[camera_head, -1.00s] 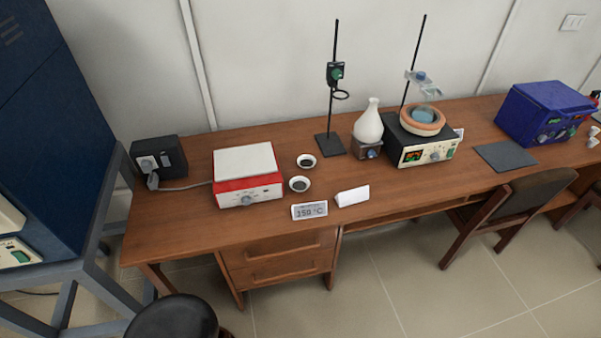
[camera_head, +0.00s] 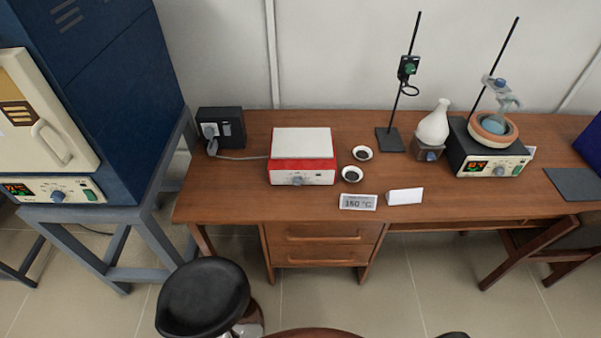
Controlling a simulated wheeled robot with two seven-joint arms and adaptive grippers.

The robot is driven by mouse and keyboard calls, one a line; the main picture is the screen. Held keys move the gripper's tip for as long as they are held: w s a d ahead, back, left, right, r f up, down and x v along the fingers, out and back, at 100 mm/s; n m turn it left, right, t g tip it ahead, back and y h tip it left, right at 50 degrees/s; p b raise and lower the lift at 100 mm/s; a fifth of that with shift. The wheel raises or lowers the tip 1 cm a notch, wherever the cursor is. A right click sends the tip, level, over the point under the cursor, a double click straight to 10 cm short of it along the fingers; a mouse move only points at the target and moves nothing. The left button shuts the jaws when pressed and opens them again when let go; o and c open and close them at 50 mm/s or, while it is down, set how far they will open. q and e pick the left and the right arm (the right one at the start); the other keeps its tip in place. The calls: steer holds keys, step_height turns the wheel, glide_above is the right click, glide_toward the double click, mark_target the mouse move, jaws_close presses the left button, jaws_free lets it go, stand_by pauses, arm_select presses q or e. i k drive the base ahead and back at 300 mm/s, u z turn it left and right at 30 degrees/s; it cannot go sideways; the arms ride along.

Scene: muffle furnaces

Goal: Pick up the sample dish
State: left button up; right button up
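Two small white sample dishes with dark contents sit on the brown wooden table. The nearer dish (camera_head: 352,174) is just right of the red and white hotplate (camera_head: 302,157). The farther dish (camera_head: 363,153) is a little behind it and to the right. The two dishes are close together but apart. Neither of my grippers shows in the head view.
A sign reading 150 °C (camera_head: 358,202) and a white card (camera_head: 405,196) stand in front of the dishes. A retort stand (camera_head: 390,139), a white flask (camera_head: 433,126) and a heating unit (camera_head: 490,160) are to the right. A black stool (camera_head: 203,297) and a blue furnace (camera_head: 110,90) are left.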

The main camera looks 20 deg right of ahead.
mark_target(352, 174)
steer(key=u, duration=2.2)
steer(key=k, duration=2.05)
steer(key=z, duration=1.75)
